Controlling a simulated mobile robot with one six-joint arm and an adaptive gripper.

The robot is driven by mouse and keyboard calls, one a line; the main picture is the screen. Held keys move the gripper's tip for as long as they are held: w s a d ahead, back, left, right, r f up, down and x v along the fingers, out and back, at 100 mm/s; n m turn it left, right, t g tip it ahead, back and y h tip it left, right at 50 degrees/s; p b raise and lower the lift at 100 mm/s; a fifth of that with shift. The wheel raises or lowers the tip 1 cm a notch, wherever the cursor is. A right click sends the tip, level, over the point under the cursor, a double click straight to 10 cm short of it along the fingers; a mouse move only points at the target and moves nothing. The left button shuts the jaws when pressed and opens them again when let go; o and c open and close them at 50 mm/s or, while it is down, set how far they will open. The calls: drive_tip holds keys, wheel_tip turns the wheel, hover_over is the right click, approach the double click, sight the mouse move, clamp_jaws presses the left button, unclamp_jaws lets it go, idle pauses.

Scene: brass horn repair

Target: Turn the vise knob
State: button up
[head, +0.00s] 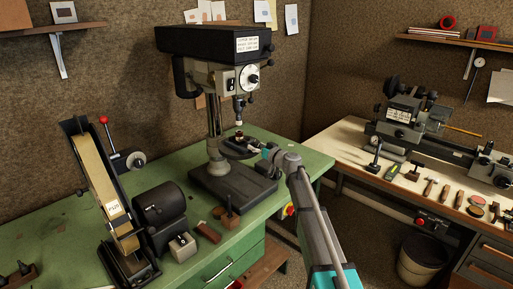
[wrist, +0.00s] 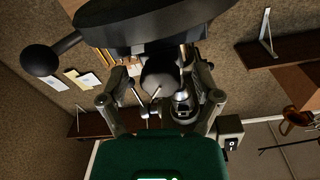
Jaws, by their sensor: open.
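A drill press (head: 222,75) stands on the green bench. A small dark vise-like fixture (head: 234,148) sits on its table, below the chuck. My gripper (head: 262,149) is at the right side of this fixture. In the wrist view my gripper (wrist: 160,82) has its two fingers spread wide. A rounded grey part (wrist: 159,75) shows between the fingers; I cannot tell whether it is the vise knob or whether it is touched. A large dark curved part (wrist: 165,14) and a black ball-ended lever (wrist: 42,60) fill the top. The fixture's far side is hidden.
The drill chuck (head: 239,108) hangs close above the fixture. The silver chuck (wrist: 183,106) and a switch box (wrist: 231,134) lie close to the right finger in the wrist view. A belt sander (head: 100,190) stands left. A lathe (head: 410,120) and hand tools occupy the right bench.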

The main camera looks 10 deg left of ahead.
drive_tip(key=shift+c, duration=0.2)
clamp_jaws()
drive_tip(key=shift+m, duration=3)
drive_tip(key=shift+o, duration=0.2)
unclamp_jaws()
